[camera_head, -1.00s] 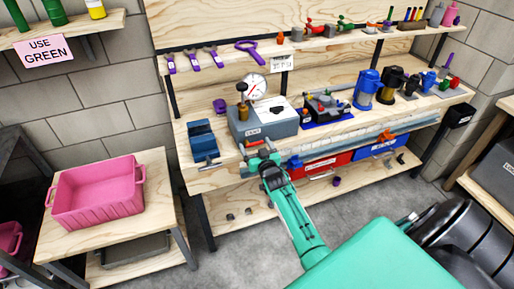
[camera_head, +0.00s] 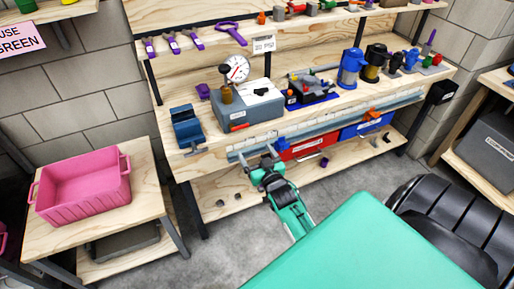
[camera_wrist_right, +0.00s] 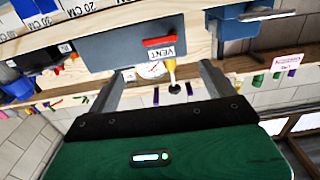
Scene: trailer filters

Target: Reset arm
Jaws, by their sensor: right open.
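My right gripper (camera_head: 268,160) is open and empty in the head view, in front of the workbench's front edge (camera_head: 240,139) and below the grey box with the gauge (camera_head: 252,111). In the right wrist view the two fingers of my right gripper (camera_wrist_right: 168,75) stand apart with nothing between them. Beyond them is the grey box's face with a red handle and a label reading VENT (camera_wrist_right: 160,48). My left gripper is not in view.
A pink bin (camera_head: 85,185) stands on a wooden side table (camera_head: 110,228) at left. A blue vise (camera_head: 187,127), pumps and small parts stand on the bench. A red drawer bin (camera_head: 302,146) and a blue one hang below. Grey floor is open in front.

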